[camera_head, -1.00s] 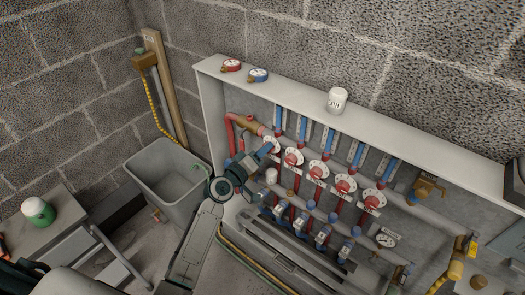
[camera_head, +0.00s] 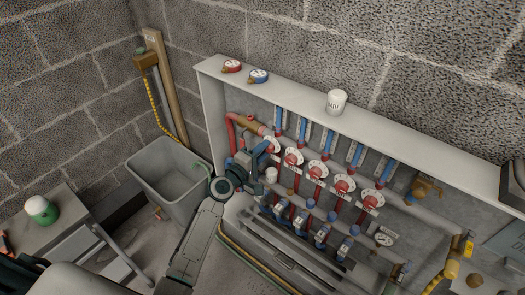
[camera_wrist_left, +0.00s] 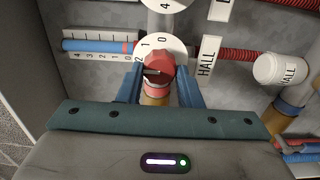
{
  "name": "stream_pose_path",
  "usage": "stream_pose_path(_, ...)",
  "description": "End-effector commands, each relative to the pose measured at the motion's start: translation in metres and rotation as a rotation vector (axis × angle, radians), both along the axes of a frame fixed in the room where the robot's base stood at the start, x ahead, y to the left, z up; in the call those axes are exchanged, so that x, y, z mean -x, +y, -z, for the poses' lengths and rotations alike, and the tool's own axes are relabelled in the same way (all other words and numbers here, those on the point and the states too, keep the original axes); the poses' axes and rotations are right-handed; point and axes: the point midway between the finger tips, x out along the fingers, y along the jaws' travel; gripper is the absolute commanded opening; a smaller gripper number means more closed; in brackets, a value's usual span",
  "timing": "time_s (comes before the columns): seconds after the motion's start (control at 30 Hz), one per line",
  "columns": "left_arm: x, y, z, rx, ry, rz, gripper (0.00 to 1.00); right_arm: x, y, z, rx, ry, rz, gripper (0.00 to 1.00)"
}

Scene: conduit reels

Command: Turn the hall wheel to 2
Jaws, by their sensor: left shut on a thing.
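The hall wheel is a red knob (camera_wrist_left: 160,68) on a white dial in the left wrist view, beside a plate reading HALL (camera_wrist_left: 208,56). Dial marks 0, 1 and 2 show around its upper left. A dark notch shows on the knob's face; I cannot tell surely which number it marks. My left gripper (camera_wrist_left: 161,88) is shut on the knob, with one blue finger on each side. In the head view my left gripper (camera_head: 264,149) is at the leftmost wheel (camera_head: 273,144) of the row and partly hides it. My right gripper is not in view.
Several other red wheels (camera_head: 318,169) stand in a row to the right inside the white cabinet (camera_head: 420,144). A white cap (camera_wrist_left: 280,69) is close on the right in the wrist view. A white jar (camera_head: 337,102) stands on the cabinet top. A grey bin (camera_head: 150,168) is to the left.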

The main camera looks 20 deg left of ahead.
Motion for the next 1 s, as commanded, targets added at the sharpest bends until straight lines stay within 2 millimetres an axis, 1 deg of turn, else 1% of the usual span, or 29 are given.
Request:
stream_pose_path(0.4, 0.000, 0.000, 0.001, 0.006, 0.004, 0.000, 0.09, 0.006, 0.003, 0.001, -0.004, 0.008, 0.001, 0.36)
stream_pose_path(0.43, 0.000, 0.000, 0.001, 0.006, 0.004, 0.000, 0.34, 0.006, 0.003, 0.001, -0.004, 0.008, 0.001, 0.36)
stream_pose_path(0.53, 0.000, 0.000, 0.001, 0.006, 0.003, 0.000, 0.53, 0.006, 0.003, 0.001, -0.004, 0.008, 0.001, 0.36)
stream_pose_path(0.83, 0.001, 0.001, 0.001, 0.005, 0.003, 0.000, 0.54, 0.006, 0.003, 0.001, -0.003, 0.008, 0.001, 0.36)
stream_pose_path(0.93, 0.008, 0.003, 0.001, 0.004, 0.003, -0.001, 0.54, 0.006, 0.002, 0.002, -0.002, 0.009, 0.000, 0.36)
stream_pose_path(1.0, 0.018, 0.007, 0.002, 0.004, 0.004, 0.000, 0.54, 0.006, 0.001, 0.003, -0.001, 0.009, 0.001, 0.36)
